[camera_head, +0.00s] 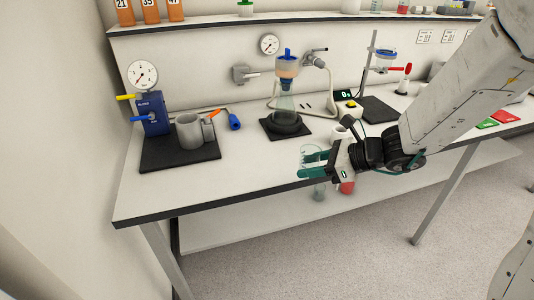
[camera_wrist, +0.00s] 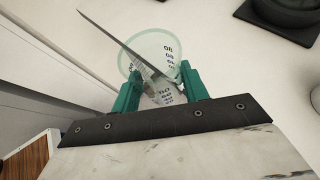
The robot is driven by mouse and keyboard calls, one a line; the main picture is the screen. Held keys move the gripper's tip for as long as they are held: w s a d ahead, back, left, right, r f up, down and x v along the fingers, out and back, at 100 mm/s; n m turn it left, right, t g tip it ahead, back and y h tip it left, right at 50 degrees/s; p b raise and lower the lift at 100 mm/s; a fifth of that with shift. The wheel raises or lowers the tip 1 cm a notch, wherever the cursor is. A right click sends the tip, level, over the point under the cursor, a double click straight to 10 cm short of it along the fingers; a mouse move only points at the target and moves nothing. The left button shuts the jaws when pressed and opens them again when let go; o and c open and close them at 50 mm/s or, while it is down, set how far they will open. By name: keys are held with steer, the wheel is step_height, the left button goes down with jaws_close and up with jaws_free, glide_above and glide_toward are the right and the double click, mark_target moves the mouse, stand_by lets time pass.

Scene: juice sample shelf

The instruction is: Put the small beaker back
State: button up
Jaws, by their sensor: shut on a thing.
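The small beaker is clear with printed graduations. In the head view the beaker (camera_head: 319,191) is in my gripper (camera_head: 313,163), at the front edge of the bench, partly hidden by the teal fingers. In the wrist view the beaker (camera_wrist: 150,42) sits between the two teal fingers of my gripper (camera_wrist: 160,80), with its round rim and dark numbers facing the camera. My gripper is shut on it. I cannot tell whether the beaker touches the bench.
A filter flask (camera_head: 285,100) stands on a dark mat at centre. A stand (camera_head: 375,60) is at back right. The bench's front left (camera_head: 150,195) is clear.

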glide_above(266, 164)
steer(key=shift+s+d+f, duration=0.15)
steer(key=shift+s+f, duration=0.05)
steer(key=shift+f, duration=0.55)
steer(key=shift+w+f, duration=0.1)
steer(key=shift+f, duration=1.65)
steer(key=shift+f, duration=0.2)
steer(key=o, duration=1)
steer(key=shift+r, duration=0.2)
